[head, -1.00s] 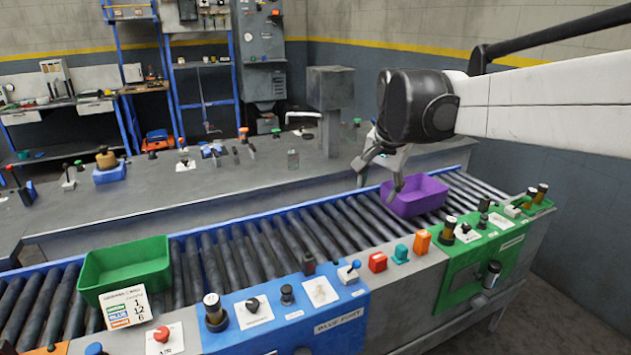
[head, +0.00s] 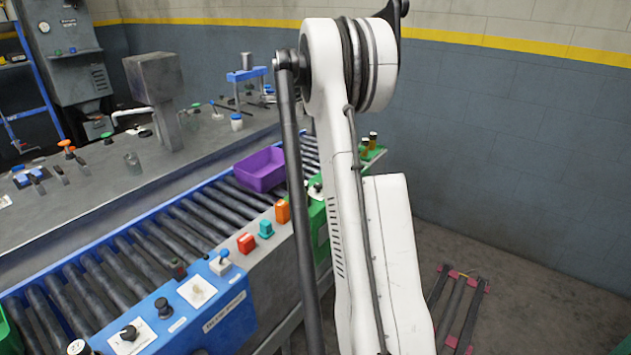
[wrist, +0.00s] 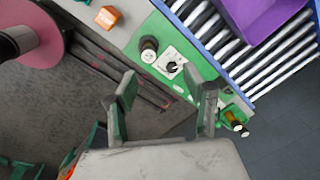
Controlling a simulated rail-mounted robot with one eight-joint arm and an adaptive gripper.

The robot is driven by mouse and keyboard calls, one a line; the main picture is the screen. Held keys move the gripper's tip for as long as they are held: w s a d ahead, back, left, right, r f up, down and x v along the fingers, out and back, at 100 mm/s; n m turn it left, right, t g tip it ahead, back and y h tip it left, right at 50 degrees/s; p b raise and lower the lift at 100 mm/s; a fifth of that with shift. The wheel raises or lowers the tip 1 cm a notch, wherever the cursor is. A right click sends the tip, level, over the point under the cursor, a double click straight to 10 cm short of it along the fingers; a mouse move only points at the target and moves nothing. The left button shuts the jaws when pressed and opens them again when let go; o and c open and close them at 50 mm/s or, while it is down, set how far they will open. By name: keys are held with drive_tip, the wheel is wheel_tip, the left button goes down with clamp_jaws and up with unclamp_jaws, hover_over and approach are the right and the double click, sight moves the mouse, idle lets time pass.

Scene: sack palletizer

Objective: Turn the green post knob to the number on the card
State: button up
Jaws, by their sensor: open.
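The green post (head: 318,215) is mostly hidden behind my arm in the head view. In the wrist view its green panel (wrist: 203,68) shows clearly. A black pointer knob (wrist: 174,67) sits there on a white dial plate; its numbers are too small to read. My gripper (wrist: 163,98) is open and empty, its two fingers spread apart below the knob in the picture and not touching it. In the head view the gripper is hidden by my arm. The number card is in neither current view.
A black round button (wrist: 149,44) stands beside the knob, and dark-and-gold cylinders (wrist: 235,122) stand at the panel's other end. A purple bin (head: 260,169) sits on the roller conveyor (head: 150,250). Orange (head: 282,211), teal and red blocks line the ledge.

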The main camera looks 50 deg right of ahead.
drive_tip(key=s+d+f+m, duration=0.2)
drive_tip(key=d+f+m, duration=0.2)
drive_tip(key=d+f, duration=0.45)
drive_tip(key=shift+g+y, duration=0.3)
drive_tip(key=shift+g, duration=0.1)
drive_tip(key=f, duration=0.4)
drive_tip(key=d+f, duration=0.1)
drive_tip(key=f, duration=0.6)
drive_tip(key=shift+s+d+f, duration=0.1)
drive_tip(key=shift+d+f, duration=0.25)
drive_tip(key=shift+d, duration=0.05)
drive_tip(key=shift+c, duration=0.5)
drive_tip(key=c, duration=1)
